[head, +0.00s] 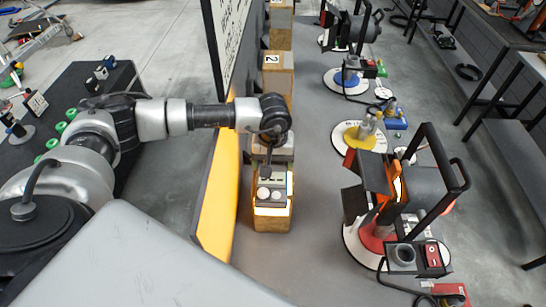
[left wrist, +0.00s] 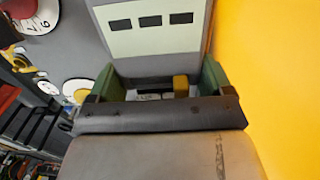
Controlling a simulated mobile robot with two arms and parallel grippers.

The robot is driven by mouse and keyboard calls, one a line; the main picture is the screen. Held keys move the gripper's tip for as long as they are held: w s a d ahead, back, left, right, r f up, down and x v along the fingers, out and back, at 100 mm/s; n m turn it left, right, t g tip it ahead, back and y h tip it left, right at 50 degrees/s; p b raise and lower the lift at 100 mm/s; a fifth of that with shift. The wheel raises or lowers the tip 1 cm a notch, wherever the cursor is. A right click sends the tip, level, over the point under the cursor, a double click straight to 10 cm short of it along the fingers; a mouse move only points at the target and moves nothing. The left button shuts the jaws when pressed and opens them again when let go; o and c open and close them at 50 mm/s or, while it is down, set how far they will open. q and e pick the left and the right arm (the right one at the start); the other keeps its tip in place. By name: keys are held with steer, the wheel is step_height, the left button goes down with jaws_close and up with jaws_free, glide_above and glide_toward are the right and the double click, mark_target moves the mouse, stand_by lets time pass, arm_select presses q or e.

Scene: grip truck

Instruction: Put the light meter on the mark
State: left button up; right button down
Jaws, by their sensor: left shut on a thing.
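My left gripper (head: 273,182) is above a wooden box at the centre of the head view, pointing down. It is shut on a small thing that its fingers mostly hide. In the left wrist view, green finger parts (left wrist: 210,82) flank a whitish and yellow thing (left wrist: 180,86), which may be the light meter; I cannot tell surely. Beyond it is a grey surface with a pale panel (left wrist: 150,37) bearing three dark windows. Pale round parts (head: 264,193) show at the gripper in the head view. I cannot make out the mark. My right gripper is not in view.
A yellow-edged board (head: 222,190) stands close left of the wooden box (head: 271,220). A numbered box (head: 278,75) is farther back. A lamp (head: 425,190) and several coloured stands on white discs line the right side. Grey surface between is clear.

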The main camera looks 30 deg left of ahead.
arm_select(q)
steer(key=shift+f, duration=0.1)
steer(key=o, duration=0.8)
steer(key=shift+o, duration=1)
steer(key=shift+r, duration=0.35)
step_height(320, 180, up, 12)
steer(key=b, duration=0.6)
steer(key=shift+f, duration=0.15)
